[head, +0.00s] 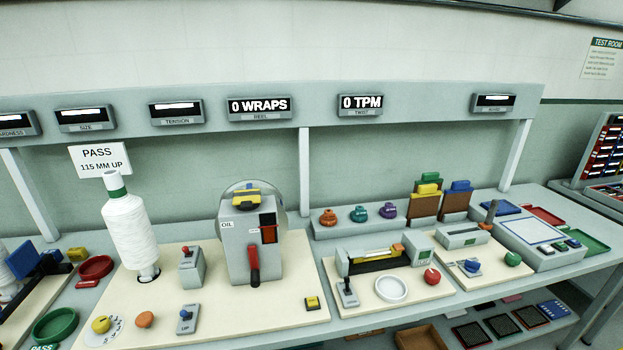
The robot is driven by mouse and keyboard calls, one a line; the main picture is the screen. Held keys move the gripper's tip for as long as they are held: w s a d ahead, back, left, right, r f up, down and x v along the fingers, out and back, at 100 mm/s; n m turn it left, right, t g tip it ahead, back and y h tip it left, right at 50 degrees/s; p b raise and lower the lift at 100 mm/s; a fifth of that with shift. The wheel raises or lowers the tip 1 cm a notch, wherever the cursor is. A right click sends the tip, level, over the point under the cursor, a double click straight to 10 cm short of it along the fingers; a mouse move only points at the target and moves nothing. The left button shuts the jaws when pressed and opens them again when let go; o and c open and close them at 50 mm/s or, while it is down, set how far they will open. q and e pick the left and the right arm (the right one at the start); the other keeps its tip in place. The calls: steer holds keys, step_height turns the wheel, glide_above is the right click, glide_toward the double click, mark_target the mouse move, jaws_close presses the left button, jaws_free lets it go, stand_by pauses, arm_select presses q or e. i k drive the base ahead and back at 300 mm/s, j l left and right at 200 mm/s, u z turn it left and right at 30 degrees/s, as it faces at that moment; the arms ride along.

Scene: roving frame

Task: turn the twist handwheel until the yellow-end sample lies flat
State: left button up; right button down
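A grey twist device (360,267) stands on a cream board right of centre in the head view, below the display (361,104) that reads 0 TPM over the word TWIST. Whether a yellow-end sample is flat or twisted is too small to tell. Neither gripper is in view.
A grey machine (240,245) marked OIL, with a red handle, stands left of it. A white cone (130,235) of yarn is further left. A white ring dish (391,289) lies in front of the twist device.

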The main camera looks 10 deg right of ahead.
mark_target(434, 278)
steer(key=z, duration=1.25)
